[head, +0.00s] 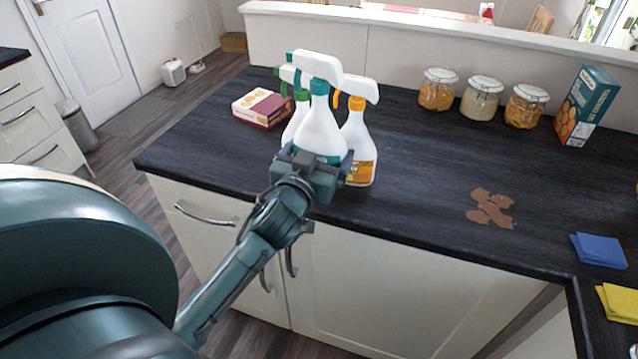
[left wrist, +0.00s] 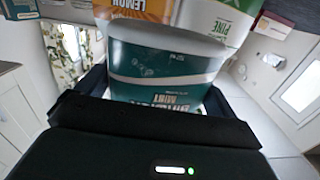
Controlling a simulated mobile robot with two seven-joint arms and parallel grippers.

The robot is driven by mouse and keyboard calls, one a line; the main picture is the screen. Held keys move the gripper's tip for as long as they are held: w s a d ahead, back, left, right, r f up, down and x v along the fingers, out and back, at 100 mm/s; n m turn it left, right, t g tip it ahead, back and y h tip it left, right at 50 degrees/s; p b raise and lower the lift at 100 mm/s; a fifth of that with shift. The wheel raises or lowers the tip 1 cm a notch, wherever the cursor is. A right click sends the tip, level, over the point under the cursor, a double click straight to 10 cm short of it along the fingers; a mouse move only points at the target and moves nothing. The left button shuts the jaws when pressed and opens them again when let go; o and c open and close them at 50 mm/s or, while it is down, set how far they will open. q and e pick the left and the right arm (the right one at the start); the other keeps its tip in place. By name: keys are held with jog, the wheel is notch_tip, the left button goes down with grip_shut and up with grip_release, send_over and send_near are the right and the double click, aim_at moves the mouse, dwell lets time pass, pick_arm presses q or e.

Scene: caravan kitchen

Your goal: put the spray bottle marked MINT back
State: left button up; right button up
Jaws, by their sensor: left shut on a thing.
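The MINT spray bottle (head: 319,125) is white with a teal collar and trigger and stands upright in the head view. Its teal label reads MINT in the left wrist view (left wrist: 165,75). My left gripper (head: 317,163) is shut on its lower body at the counter's front edge. The gripper hides the bottle's base, so I cannot tell whether it touches the counter. Close behind it are the green-trigger PINE bottle (head: 292,124), partly hidden, and the orange-trigger LEMON bottle (head: 360,145). PINE (left wrist: 215,22) and LEMON (left wrist: 135,12) labels show in the wrist view. My right gripper is not in view.
The dark counter (head: 430,160) is clear right of the bottles, up to a brown spill (head: 490,208). A small box (head: 262,107) lies behind left. Several jars (head: 482,98) and a teal box (head: 587,105) stand at the back. Blue (head: 599,250) and yellow (head: 620,302) cloths lie right.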

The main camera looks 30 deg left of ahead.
pick_arm(q)
jog(key=shift+f+b, duration=0.5)
jog(key=shift+f, duration=2.4)
jog(key=shift+f, duration=0.15)
jog(key=o, duration=1.2)
jog(key=shift+f, duration=0.1)
